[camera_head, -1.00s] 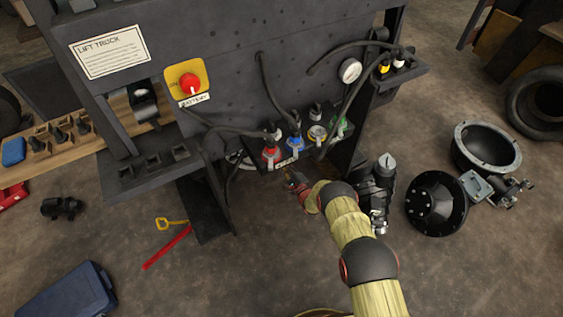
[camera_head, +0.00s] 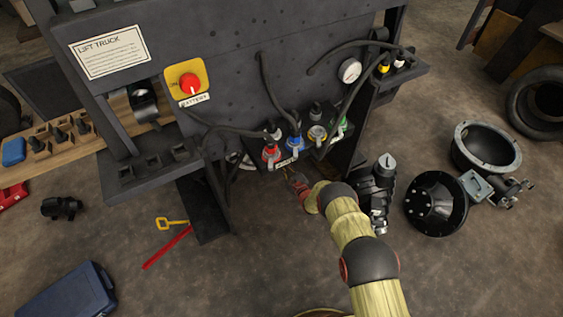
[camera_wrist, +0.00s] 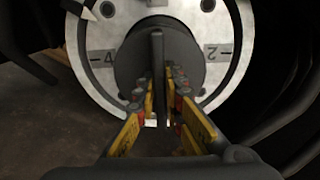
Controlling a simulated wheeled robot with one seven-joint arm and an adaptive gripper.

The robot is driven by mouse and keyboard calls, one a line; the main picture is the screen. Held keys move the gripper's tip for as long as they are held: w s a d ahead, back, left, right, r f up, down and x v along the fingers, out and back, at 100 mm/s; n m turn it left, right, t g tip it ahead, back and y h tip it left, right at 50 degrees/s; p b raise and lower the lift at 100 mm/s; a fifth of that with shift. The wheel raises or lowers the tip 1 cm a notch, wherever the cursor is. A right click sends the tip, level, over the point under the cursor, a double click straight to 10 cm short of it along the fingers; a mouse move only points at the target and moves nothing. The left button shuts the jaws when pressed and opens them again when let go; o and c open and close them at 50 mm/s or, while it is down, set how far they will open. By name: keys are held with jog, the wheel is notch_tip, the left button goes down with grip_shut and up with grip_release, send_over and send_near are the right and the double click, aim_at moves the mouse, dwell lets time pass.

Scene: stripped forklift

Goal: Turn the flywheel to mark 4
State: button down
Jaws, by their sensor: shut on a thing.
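In the wrist view, the flywheel is a pale metal disc (camera_wrist: 100,82) with a dark round hub (camera_wrist: 132,62). Mark 4 (camera_wrist: 103,58) is on its left side and mark 2 (camera_wrist: 217,52) on its right. A pale pointer tip (camera_wrist: 88,12) shows at the rim's upper left, above mark 4. My gripper (camera_wrist: 162,82) is shut on the upright dark bar (camera_wrist: 158,65) across the hub. In the head view my gripper (camera_head: 297,184) is low in front of the truck's connector shelf. I cannot make out the flywheel's face there.
Red, blue, yellow and green connectors with hoses stand on the shelf (camera_head: 284,163) above my gripper. A red battery knob (camera_head: 190,83) is on the panel. Black machine parts (camera_head: 436,204) lie to the right. Dark hoses (camera_wrist: 285,95) flank the flywheel at right.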

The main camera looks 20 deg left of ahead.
jog(key=shift+w+a+r, duration=0.35)
jog(key=shift+a+r, duration=0.2)
jog(key=shift+r, duration=0.1)
jog(key=shift+m, duration=1.3)
jog(key=c, duration=2.1)
grip_release()
jog(key=o, duration=0.5)
jog(key=shift+a+f, duration=0.15)
jog(key=shift+f, duration=0.1)
jog(key=shift+s+d+f, duration=0.1)
jog(key=shift+d+f, duration=0.2)
jog(key=shift+d, duration=0.05)
